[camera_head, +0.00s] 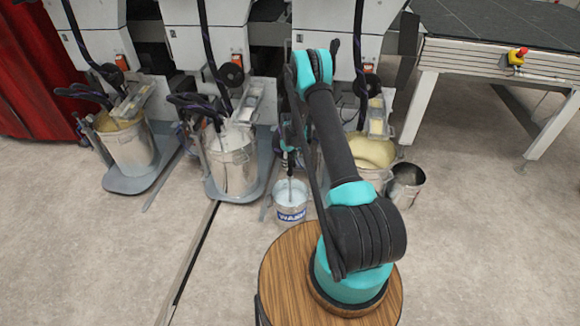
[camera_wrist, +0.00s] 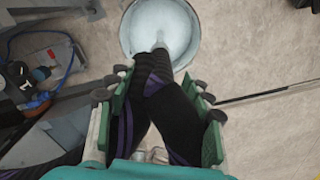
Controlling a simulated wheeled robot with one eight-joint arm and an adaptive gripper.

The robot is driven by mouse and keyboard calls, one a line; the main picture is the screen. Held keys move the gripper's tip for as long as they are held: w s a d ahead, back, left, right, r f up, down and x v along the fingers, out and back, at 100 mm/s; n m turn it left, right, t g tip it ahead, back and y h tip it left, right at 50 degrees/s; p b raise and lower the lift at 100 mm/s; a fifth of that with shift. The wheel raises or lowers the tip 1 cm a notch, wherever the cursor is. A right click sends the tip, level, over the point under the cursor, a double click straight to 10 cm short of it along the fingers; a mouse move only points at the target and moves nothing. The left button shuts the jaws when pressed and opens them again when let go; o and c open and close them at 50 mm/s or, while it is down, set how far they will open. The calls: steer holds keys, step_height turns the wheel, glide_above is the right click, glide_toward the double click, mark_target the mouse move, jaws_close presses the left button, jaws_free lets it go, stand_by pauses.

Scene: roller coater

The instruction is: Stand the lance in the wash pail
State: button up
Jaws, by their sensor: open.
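The wash pail (camera_head: 291,214) is a small white bucket with a blue "WASH" label, standing on the floor behind the round wooden top. It shows at the top of the wrist view (camera_wrist: 125,30). The lance (camera_head: 290,188) has its thin pale lower end inside the pail's rim. In the wrist view its dark, purple-striped upper part or hose (camera_wrist: 158,85) lies between my fingers, and a pale end reaches into the pail. My gripper (camera_wrist: 160,88) is open above the pail, green pads either side of the dark part. Whether a pad touches it is unclear. My arm partly hides this in the head view.
Several steel drums (camera_head: 232,168) with hoses stand under the machines behind. A dark open bucket (camera_head: 406,184) stands right of the pail. A table (camera_head: 475,60) with an emergency stop (camera_head: 517,57) is at back right. The front floor is clear at left and right.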

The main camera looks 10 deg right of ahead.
step_height(320, 180, up, 9)
steer(key=shift+r, duration=0.2)
stand_by(0.6)
steer(key=s+d+r+m+t, duration=0.1)
steer(key=s+r+m, duration=0.1)
steer(key=s+r, duration=0.75)
steer(key=s+d+r+m+t, duration=0.1)
steer(key=s+d+r+m, duration=0.1)
steer(key=s+r, duration=0.8)
steer(key=s+r+m+t, duration=0.1)
steer(key=s+r+m, duration=0.1)
steer(key=s, duration=0.8)
steer(key=s+d+r+m+t, duration=0.1)
steer(key=s+r, duration=0.3)
steer(key=s, duration=0.7)
steer(key=shift+s+m, duration=0.25)
steer(key=shift+m, duration=0.55)
steer(key=shift+s+f, duration=0.15)
steer(key=shift+s, duration=0.2)
steer(key=shift+c, duration=0.3)
